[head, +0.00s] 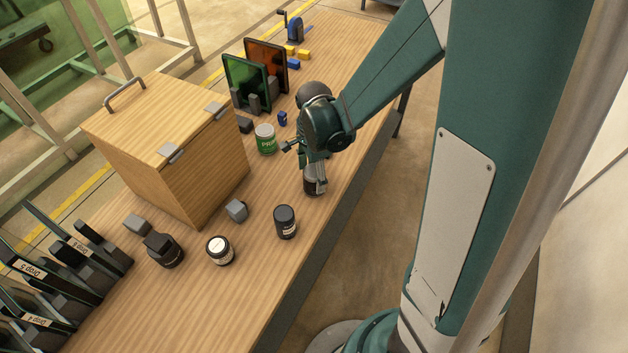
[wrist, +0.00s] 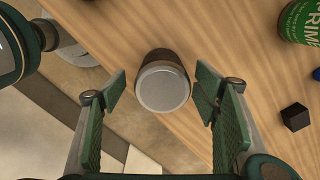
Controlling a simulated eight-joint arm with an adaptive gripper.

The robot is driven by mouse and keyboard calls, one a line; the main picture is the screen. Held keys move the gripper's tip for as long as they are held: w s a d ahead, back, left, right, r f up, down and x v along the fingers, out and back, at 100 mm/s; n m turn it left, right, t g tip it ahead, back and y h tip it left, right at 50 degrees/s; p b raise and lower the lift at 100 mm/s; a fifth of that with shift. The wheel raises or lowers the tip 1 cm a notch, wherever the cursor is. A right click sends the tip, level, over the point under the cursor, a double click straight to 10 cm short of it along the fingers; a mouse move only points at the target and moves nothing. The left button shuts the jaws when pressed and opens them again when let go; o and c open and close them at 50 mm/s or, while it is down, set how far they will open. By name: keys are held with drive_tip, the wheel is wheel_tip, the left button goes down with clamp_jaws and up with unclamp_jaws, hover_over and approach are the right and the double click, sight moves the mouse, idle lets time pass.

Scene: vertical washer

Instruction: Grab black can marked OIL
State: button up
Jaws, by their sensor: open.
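A dark can (wrist: 162,88) with a grey lid stands on the table between the open fingers of my gripper (wrist: 160,94) in the wrist view. There are gaps on both sides, and the fingers do not touch it. In the head view the same can (head: 309,191) is partly hidden by my gripper (head: 317,184), which is above and around it near the table's right edge. No OIL marking can be read on it. Another black can (head: 285,222) stands nearer the front; its label is too small to read.
A green-and-white PRIME can (head: 265,139) stands to the left of my gripper. The table's right edge is close.

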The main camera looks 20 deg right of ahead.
drive_tip(key=shift+w+f+b, duration=0.2)
drive_tip(key=shift+f+b, duration=0.4)
drive_tip(key=shift+f, duration=2)
drive_tip(key=c, duration=1.2)
drive_tip(key=shift+r, duration=0.1)
drive_tip(key=shift+r+p, duration=0.95)
drive_tip(key=shift+r, duration=4)
